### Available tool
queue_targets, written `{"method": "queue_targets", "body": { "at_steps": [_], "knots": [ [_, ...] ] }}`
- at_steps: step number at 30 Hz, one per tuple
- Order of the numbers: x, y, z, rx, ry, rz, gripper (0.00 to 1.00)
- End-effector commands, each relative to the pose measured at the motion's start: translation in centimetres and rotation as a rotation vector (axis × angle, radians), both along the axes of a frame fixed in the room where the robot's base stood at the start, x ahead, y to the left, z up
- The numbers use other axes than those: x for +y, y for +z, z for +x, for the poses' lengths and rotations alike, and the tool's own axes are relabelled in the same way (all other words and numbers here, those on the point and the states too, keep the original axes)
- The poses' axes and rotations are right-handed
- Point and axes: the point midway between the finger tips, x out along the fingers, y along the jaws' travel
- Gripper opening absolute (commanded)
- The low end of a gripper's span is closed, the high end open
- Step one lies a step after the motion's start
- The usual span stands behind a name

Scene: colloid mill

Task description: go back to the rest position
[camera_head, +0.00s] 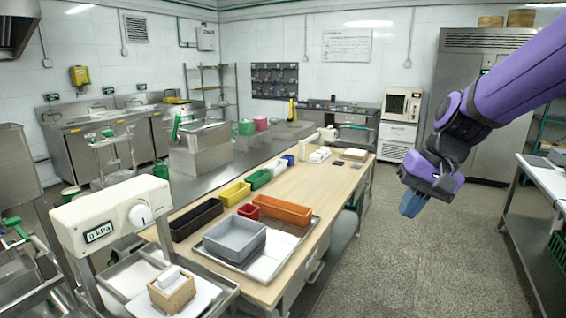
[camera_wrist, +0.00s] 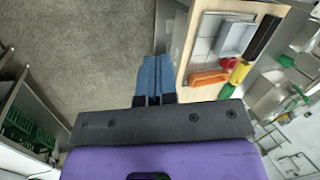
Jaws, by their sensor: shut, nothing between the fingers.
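My gripper (camera_head: 412,204) hangs at the end of my purple arm on the right in the head view, over the open floor to the right of the wooden-topped table (camera_head: 345,180). Its blue fingers are together with nothing between them. They also show at the centre of the wrist view (camera_wrist: 154,77), pointing up the picture over the floor. The gripper is apart from the table and touches nothing that I can see.
The table holds a grey bin (camera_head: 234,238) on a metal tray (camera_head: 308,232), an orange bin (camera_head: 281,210) and several smaller bins. A white gauge box (camera_head: 112,213) stands front left. A side bench (camera_head: 545,176) is at right. The floor (camera_head: 420,265) between is clear.

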Motion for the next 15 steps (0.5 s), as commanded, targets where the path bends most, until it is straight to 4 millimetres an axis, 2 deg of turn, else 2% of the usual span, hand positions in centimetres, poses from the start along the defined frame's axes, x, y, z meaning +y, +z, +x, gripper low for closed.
{"method": "queue_targets", "body": {
  "at_steps": [1,6,15],
  "knots": [
    [-0.3,0.9,-1.2,-0.032,0.011,-0.027,0.0],
    [-1.6,3.1,-4.9,-0.124,0.048,-0.118,0.0],
    [-4.0,5.7,-11.6,-0.288,0.1,-0.267,0.0]
  ]
}}
